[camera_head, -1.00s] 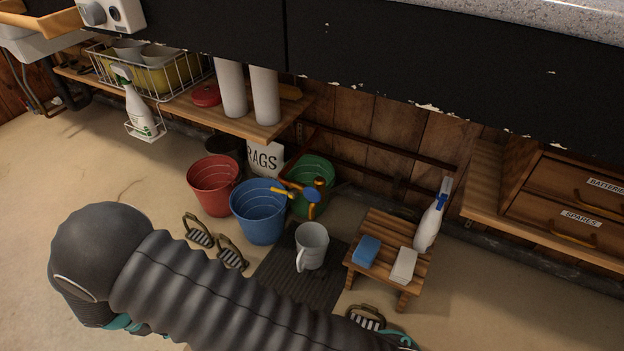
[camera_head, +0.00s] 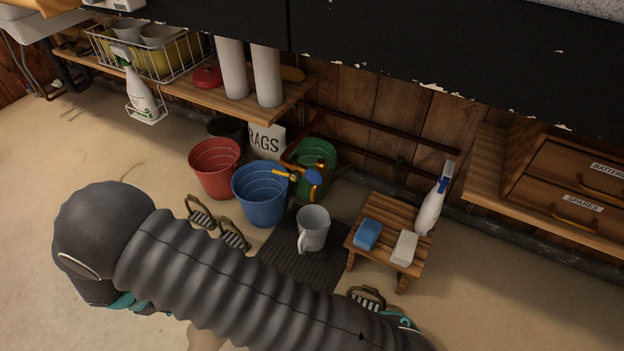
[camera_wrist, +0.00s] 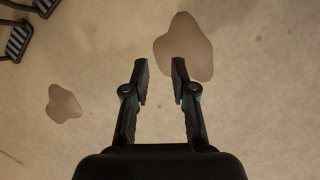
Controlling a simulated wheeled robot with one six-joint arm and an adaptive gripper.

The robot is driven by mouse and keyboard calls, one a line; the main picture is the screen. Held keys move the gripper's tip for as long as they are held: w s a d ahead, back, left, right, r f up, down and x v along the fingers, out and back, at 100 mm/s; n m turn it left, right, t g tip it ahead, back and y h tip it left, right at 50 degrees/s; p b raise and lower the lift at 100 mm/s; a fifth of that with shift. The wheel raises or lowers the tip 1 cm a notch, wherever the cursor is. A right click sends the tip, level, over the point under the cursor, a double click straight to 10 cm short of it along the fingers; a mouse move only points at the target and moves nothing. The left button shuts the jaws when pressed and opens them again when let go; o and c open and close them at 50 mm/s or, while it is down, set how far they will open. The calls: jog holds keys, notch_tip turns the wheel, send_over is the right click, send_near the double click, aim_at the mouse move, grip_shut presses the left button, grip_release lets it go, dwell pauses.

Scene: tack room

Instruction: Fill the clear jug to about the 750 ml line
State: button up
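A clear jug (camera_head: 313,229), greyish in this light, stands upright on a dark ribbed mat (camera_head: 300,262) in the head view, its handle towards the lower left. I cannot make out its marks or any water in it. A brass tap (camera_head: 316,176) with a blue handle (camera_head: 314,178) is on a pipe behind the jug, by the green bucket. My gripper (camera_wrist: 160,75) is open and empty in the wrist view, above bare floor with brownish patches. The jug is not in the wrist view, and my gripper is hidden in the head view.
A red bucket (camera_head: 215,170), a blue bucket (camera_head: 259,197) and a green bucket (camera_head: 323,150) stand behind the mat. A slatted stool (camera_head: 384,213) right of the jug holds a blue sponge (camera_head: 367,234), a white block (camera_head: 404,248) and a spray bottle (camera_head: 433,208). Metal stirrups (camera_head: 233,234) lie near the mat.

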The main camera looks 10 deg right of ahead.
jog(key=s+d, duration=0.1)
jog(key=s+d+r+m, duration=0.1)
jog(key=shift+d+r+m+g, duration=0.1)
jog(key=shift+d+m+g, duration=0.2)
jog(key=shift+d+g, duration=0.1)
grip_shut()
jog(key=w+d+r+m+g+y, duration=0.15)
jog(key=d+r+m, duration=0.35)
jog(key=d+r, duration=0.55)
jog(key=s+d+r+m+t+y, duration=0.15)
jog(key=d+r+m, duration=0.25)
jog(key=d+r, duration=0.7)
jog(key=s+d+r+m+t+y, duration=0.1)
jog(key=s+d+r+m+t, duration=0.1)
jog(key=d+r, duration=0.6)
jog(key=s+d+r+m+t, duration=0.3)
jog(key=d+r+m, duration=0.3)
jog(key=d+r, duration=0.3)
jog(key=shift+s+r+y, duration=0.4)
jog(key=shift+s+r, duration=0.1)
jog(key=shift+r, duration=0.1)
